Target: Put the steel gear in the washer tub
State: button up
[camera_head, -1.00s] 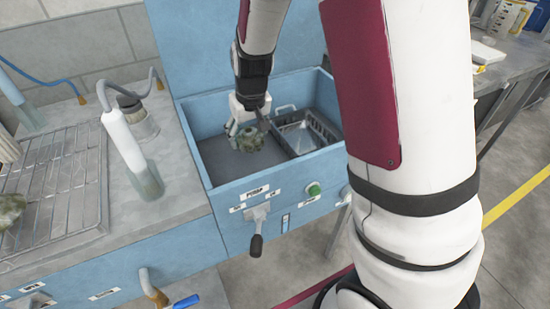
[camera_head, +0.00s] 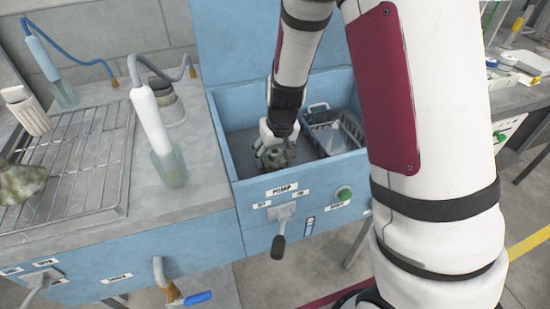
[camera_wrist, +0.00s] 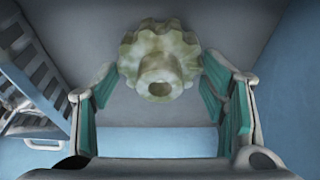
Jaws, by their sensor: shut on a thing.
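The steel gear (camera_head: 271,158) is a toothed, greenish, grimy piece with a raised hub. It is inside the blue washer tub (camera_head: 222,150), near its front wall. In the wrist view the gear (camera_wrist: 158,62) sits between my gripper's green-padded fingers (camera_wrist: 158,85), hub facing the camera. My gripper (camera_head: 275,150) reaches down into the tub from above and is shut on the gear. The grey tub floor shows behind the gear. I cannot tell whether the gear touches the floor.
A dark wire basket (camera_head: 335,132) stands at the right in the tub and shows at the wrist view's left edge (camera_wrist: 35,75). A lever (camera_head: 280,225) and a green button (camera_head: 344,194) are on the tub's front.

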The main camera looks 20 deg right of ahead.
aim_at(279, 167)
jog(key=shift+f, duration=0.8)
jog(key=shift+f, duration=0.2)
jog(key=o, duration=1.7)
jog(key=shift+o, duration=0.2)
jog(key=shift+r, duration=0.1)
jog(key=p+v, duration=0.3)
jog(key=v, duration=1)
jog(key=s+r+y, duration=0.1)
jog(key=s+r, duration=1)
jog(key=s, duration=0.3)
jog(key=s+r+h, duration=0.1)
jog(key=s+r, duration=0.2)
jog(key=s, duration=1.1)
jog(key=shift+s+d+g, duration=0.3)
